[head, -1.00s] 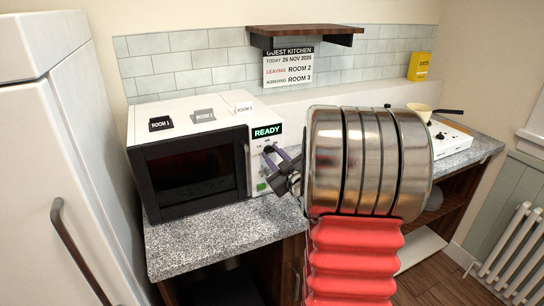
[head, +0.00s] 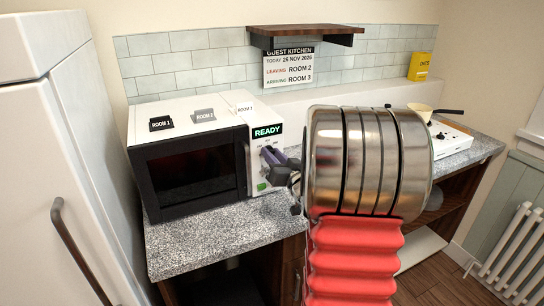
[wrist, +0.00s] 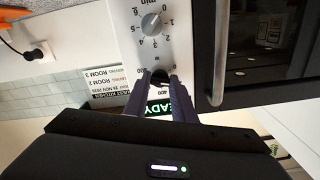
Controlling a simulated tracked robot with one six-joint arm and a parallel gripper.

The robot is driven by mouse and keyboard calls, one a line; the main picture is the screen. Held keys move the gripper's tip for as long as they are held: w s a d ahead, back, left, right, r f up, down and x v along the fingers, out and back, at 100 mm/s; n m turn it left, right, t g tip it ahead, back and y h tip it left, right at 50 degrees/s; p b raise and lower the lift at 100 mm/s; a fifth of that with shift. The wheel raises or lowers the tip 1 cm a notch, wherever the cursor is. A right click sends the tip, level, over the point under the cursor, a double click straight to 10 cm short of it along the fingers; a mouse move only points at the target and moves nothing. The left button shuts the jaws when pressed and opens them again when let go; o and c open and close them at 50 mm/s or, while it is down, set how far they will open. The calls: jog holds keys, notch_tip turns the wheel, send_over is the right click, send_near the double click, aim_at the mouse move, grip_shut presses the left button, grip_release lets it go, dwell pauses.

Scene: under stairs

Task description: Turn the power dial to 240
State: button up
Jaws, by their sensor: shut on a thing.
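The white microwave (head: 195,105) with a dark door stands on the counter, its display (head: 267,131) reading READY. My gripper (head: 270,157) is at its control panel, the purple fingers turned to the panel. In the wrist view, my gripper (wrist: 160,80) is shut on the power dial (wrist: 160,75), which sits between the fingertips and is mostly hidden. Its pointer cannot be read; a W and a 400 show near it. The minutes dial (wrist: 152,23), grey with marks up to 6, is apart from the fingers. The green button (head: 262,186) shows below the gripper.
A tall white fridge (head: 55,150) stands at the left. Room cards (head: 161,124) lie on the microwave top. A wooden shelf (head: 305,31) and a guest kitchen notice (head: 288,68) are on the wall behind. A hob (head: 450,140) with a pan is at the right.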

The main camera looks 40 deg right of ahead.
jog(key=shift+f+m, duration=0.1)
jog(key=shift+m, duration=1.1)
jog(key=o, duration=1.1)
jog(key=shift+c, duration=0.2)
jog(key=shift+s, duration=0.15)
jog(key=v, duration=1.3)
jog(key=shift+s+a, duration=0.15)
jog(key=shift+s, duration=0.1)
